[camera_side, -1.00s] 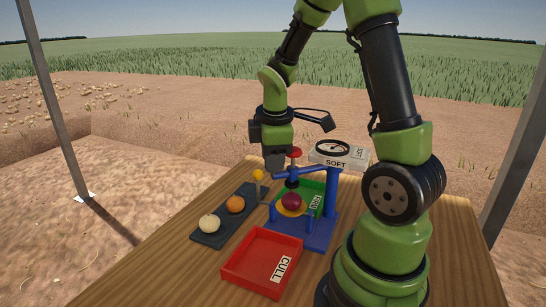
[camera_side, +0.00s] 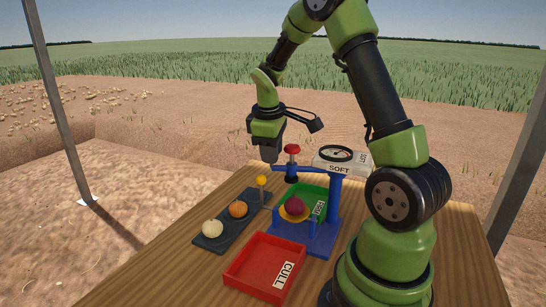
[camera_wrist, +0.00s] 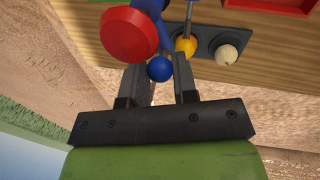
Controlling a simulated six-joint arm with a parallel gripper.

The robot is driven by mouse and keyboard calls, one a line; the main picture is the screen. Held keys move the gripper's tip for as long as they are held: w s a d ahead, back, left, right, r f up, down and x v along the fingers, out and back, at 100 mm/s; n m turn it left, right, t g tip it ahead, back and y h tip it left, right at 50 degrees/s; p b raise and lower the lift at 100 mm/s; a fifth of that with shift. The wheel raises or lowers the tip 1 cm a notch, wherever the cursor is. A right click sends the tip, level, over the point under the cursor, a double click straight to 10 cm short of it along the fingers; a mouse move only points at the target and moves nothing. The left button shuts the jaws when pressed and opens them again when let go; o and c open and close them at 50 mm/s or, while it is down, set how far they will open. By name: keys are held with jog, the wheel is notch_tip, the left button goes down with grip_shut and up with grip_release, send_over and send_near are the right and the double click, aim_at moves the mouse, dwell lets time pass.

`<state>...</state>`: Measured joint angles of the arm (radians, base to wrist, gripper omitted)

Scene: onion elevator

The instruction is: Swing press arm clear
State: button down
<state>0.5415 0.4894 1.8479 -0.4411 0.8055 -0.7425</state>
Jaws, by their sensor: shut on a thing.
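The blue press arm (camera_side: 312,168) reaches left from the top of a blue post (camera_side: 334,205). It carries a red-capped plunger (camera_side: 292,149), whose red cap also shows large in the wrist view (camera_wrist: 128,36). The arm ends in a blue ball knob (camera_wrist: 159,69). My gripper (camera_side: 269,158) is at this outer end, with its fingers on both sides of the knob, shut on it. A dark red onion (camera_side: 295,206) sits on a yellow-orange cup on the blue base. The plunger stands toward the far side of the onion, not straight over it.
A dark tray (camera_side: 225,226) holds a white onion (camera_side: 212,229) and an orange onion (camera_side: 238,209). A yellow ball knob (camera_side: 262,181) stands on a stalk nearby. A red CULL tray (camera_side: 247,264) is in front, a green tray (camera_side: 318,192) behind.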

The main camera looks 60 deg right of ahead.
jog(key=s+d+m+g, duration=0.1)
jog(key=d+m, duration=0.5)
jog(key=d, duration=0.2)
jog(key=s+d+m+g+y, duration=0.1)
jog(key=s+d+m, duration=0.1)
jog(key=d+m, duration=0.5)
jog(key=shift+s+d, duration=0.25)
jog(key=shift+d, duration=0.45)
jog(key=c, duration=0.9)
grip_release()
jog(key=shift+r, duration=0.1)
jog(key=r, duration=0.4)
jog(key=w+r, duration=0.1)
jog(key=r, duration=0.2)
jog(key=shift+w+a+r, duration=0.1)
jog(key=shift+a, duration=0.3)
